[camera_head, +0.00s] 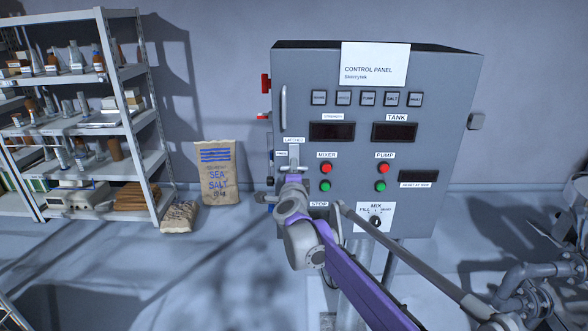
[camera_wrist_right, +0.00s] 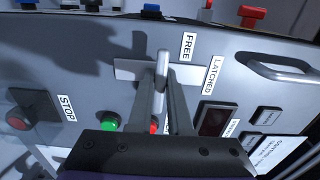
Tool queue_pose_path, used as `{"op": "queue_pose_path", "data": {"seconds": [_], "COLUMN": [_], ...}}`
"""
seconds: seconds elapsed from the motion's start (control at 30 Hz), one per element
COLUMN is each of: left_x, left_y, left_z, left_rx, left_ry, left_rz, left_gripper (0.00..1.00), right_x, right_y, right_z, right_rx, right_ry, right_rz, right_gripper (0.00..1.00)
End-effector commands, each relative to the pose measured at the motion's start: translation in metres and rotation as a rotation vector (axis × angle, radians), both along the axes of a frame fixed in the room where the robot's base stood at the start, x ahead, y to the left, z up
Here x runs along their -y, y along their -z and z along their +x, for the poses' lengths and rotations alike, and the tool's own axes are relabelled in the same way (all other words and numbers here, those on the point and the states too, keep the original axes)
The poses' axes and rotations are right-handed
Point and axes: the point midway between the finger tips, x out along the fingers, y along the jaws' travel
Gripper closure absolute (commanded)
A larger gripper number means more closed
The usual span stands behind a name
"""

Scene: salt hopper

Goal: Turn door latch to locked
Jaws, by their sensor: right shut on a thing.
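The control panel cabinet (camera_head: 430,150) stands ahead with its door facing me. The door latch (camera_head: 294,153) is a pale metal piece on the door's left side, below the LATCHED label (camera_head: 294,140). In the right wrist view the latch (camera_wrist_right: 163,62) has a light plate and a raised handle, with the FREE label (camera_wrist_right: 189,46) and LATCHED label (camera_wrist_right: 214,75) beside it. My right gripper (camera_head: 292,174) is at the latch, its fingers (camera_wrist_right: 162,88) closed on the handle. The fingers partly hide the handle, so its exact angle is unclear. My left gripper is not in view.
A door handle (camera_head: 283,108) is above. Shelves (camera_head: 128,125) and salt sacks (camera_head: 218,170) stand to the left. Pipes (camera_head: 525,275) are at the lower right.

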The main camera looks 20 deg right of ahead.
Motion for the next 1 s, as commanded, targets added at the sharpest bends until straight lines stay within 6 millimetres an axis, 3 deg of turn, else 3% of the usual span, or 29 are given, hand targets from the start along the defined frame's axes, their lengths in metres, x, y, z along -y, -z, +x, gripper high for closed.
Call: {"op": "queue_pose_path", "data": {"seconds": [0.47,1.0], "left_x": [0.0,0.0], "left_y": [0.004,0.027], "left_z": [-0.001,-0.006], "left_rx": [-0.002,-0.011], "left_ry": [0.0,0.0], "left_rz": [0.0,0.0], "left_gripper": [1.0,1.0], "right_x": [0.0,0.0], "right_y": [0.001,0.002], "right_z": [0.0,0.0], "right_rx": [-0.016,-0.138], "right_ry": [0.0,0.0], "right_rz": [-0.056,-0.48], "right_gripper": [1.0,1.0]}}
